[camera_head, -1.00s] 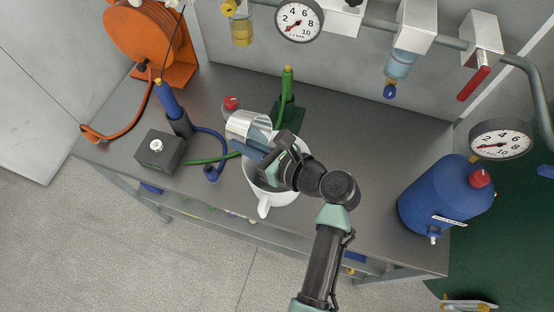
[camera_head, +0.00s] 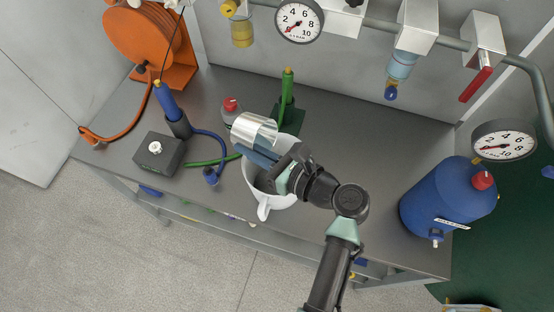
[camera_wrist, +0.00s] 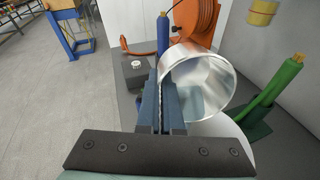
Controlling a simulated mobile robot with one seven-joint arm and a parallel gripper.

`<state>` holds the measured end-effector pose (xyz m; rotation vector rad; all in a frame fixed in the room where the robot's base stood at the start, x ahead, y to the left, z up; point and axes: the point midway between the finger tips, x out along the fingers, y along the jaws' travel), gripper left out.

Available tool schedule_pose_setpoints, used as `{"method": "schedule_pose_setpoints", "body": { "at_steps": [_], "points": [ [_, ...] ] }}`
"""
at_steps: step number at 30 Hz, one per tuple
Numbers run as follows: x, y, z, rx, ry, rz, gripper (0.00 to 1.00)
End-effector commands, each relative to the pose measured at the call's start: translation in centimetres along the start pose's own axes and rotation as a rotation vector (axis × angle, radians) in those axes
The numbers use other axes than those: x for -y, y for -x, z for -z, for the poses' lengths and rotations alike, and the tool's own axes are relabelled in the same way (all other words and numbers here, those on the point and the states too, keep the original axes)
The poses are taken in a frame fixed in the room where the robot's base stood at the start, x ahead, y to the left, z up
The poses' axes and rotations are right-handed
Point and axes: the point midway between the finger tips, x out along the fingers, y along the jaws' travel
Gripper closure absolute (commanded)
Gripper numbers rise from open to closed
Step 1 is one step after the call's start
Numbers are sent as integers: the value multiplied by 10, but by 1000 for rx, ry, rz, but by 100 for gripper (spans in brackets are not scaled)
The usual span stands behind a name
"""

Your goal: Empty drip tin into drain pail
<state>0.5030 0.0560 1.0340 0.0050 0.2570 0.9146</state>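The silver drip tin (camera_head: 254,130) is held tilted, partly above the far rim of the white drain pail (camera_head: 265,208). In the wrist view I look into the tin's open mouth (camera_wrist: 205,80); its inside is shiny, and I cannot tell whether liquid is in it. My gripper (camera_head: 262,155) is over the pail, its blue fingers shut on the tin's wall; they also show in the wrist view (camera_wrist: 160,105). The pail stands on the grey bench, its handle or spout toward the front. My arm and the tin hide part of its opening.
A green torch-like tool (camera_head: 287,95) stands just behind the tin, with a red-capped bottle (camera_head: 231,108) left of it. A grey box (camera_head: 158,153) and blue tool (camera_head: 170,105) stand left. A blue tank (camera_head: 447,198) stands right. The bench (camera_head: 350,150) between is clear.

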Motion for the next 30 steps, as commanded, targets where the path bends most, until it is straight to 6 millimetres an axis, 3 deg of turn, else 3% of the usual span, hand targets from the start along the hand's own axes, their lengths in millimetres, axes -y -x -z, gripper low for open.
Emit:
{"method": "schedule_pose_setpoints", "body": {
  "at_steps": [30],
  "points": [
    [1,9,0,111,-7,-14,100]
  ]
}}
